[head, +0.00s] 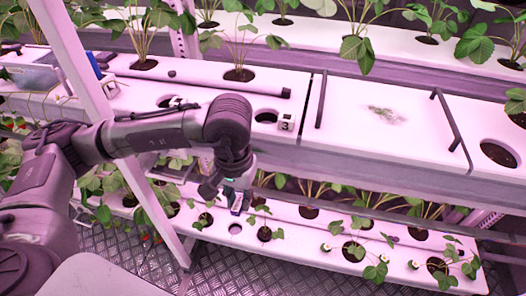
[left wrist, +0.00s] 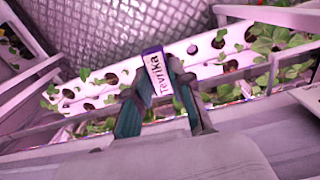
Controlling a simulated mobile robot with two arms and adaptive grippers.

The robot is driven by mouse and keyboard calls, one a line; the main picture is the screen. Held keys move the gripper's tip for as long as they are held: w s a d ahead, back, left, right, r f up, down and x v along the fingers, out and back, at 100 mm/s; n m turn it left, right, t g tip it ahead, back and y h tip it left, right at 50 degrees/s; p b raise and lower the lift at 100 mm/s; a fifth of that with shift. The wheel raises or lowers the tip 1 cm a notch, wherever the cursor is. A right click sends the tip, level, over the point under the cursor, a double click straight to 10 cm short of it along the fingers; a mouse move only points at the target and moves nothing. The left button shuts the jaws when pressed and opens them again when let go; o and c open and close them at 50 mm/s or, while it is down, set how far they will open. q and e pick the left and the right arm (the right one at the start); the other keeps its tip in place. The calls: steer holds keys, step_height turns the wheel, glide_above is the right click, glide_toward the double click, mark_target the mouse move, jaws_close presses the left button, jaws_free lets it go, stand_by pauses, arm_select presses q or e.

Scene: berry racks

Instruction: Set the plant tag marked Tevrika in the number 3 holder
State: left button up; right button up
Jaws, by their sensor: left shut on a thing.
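The plant tag (left wrist: 156,76), white with a purple edge and the word Tevrika, is held between the two fingers of my left gripper (left wrist: 155,88) in the left wrist view. In the head view my left gripper (head: 237,193) hangs in front of the upper rack's front edge, with the tag (head: 237,207) low between its fingers, above the lower rack. A small white block marked 3 (head: 286,123) stands on the upper rack beside a round dark hole (head: 265,117), up and right of the gripper. My right gripper is not in view.
Another marker block (head: 174,102) stands by a hole further left, partly behind my arm. A dark rod (head: 205,84) lies behind the holes. A white panel (head: 372,105) is to the right. Strawberry plants fill the racks. A slanted white post (head: 92,85) stands left.

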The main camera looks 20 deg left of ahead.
arm_select(q)
steer(key=w+d+r+n+p, duration=0.1)
steer(key=w+r+n+p, duration=0.3)
steer(key=w+r+n, duration=0.1)
steer(key=w+d+r+n+p, duration=0.1)
steer(key=w+r+n+p, duration=0.3)
steer(key=r+n, duration=0.3)
steer(key=w+d+r+n+p, duration=0.2)
steer(key=w+r+n+p, duration=0.2)
steer(key=w+r+n, duration=0.1)
steer(key=shift+w+d+r+n, duration=0.1)
steer(key=shift+w+r+n, duration=0.3)
steer(key=shift+w+r, duration=0.4)
steer(key=shift+w+f+n, duration=0.35)
steer(key=shift+w+n, duration=0.05)
steer(key=shift+w+d+f+b, duration=0.2)
steer(key=shift+f+b, duration=0.2)
steer(key=shift+f, duration=0.25)
steer(key=shift+a, duration=0.1)
steer(key=shift+s, duration=0.15)
steer(key=shift+f+b, duration=0.1)
steer(key=shift+b, duration=0.35)
steer(key=shift+f+b, duration=1.25)
steer(key=shift+f, duration=0.1)
